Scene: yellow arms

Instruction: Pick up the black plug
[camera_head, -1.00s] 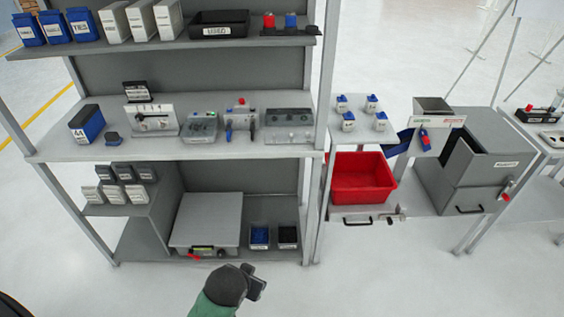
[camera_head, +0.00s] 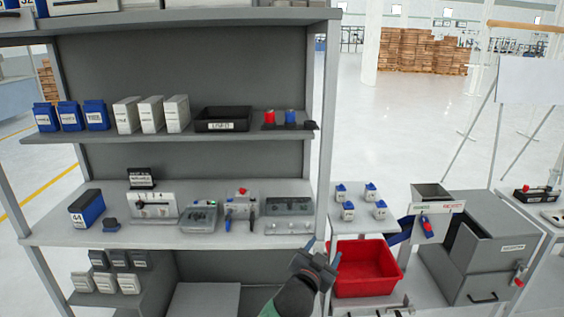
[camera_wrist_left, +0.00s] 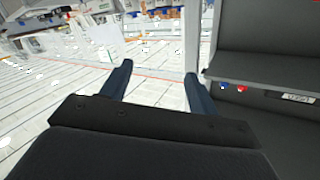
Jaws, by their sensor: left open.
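On the right end of the upper shelf, a small black plug-like piece (camera_head: 311,125) lies beside a blue plug (camera_head: 290,118) and a red plug (camera_head: 270,118). On the middle shelf, another black plug-like piece (camera_head: 252,216) hangs at the front of a grey device. I cannot tell which one is the black plug. My left gripper (camera_head: 322,254) is open and empty, in front of the right shelf post and below both pieces. In the left wrist view its fingers (camera_wrist_left: 158,72) are spread with nothing between them. A small black piece (camera_wrist_left: 206,72) shows right of them. My right gripper is not in view.
A red bin (camera_head: 365,290) stands right of my left gripper. The shelf post (camera_head: 322,160) rises just behind it. A black tray (camera_head: 222,126) sits left of the coloured plugs. Several devices fill the middle shelf. Open floor (camera_head: 420,120) lies beyond.

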